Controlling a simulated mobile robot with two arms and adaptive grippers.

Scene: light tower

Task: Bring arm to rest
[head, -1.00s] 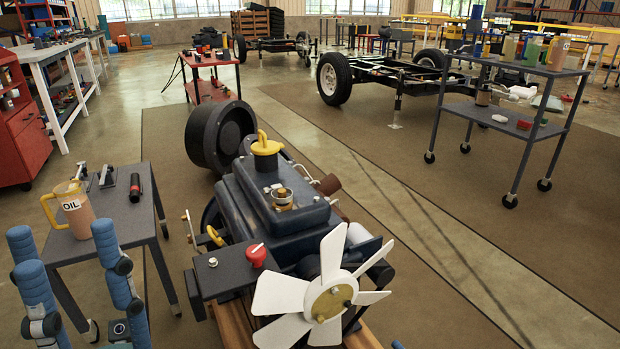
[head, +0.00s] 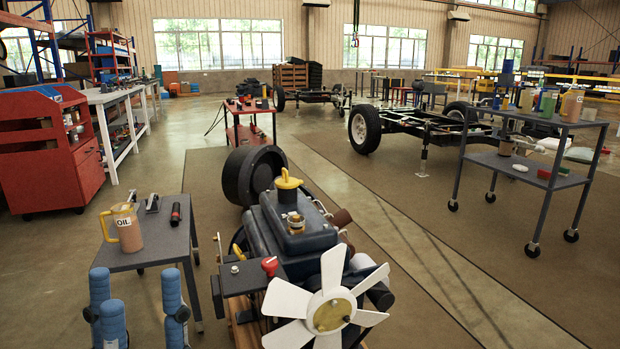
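My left arm (head: 172,300) shows as blue links at the bottom left, in front of the small grey table. Its links stand roughly upright, apart from the table as far as I can see. The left gripper's fingers are not clearly visible at the bottom edge, so I cannot tell whether they are open or shut. My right arm and gripper are out of view.
The small table (head: 150,256) holds an oil jug (head: 126,230) and a black flashlight (head: 175,214). An engine (head: 290,228) with a white fan (head: 328,305) stands at the centre. A grey cart (head: 525,178) is at right. Brown mat floor between is clear.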

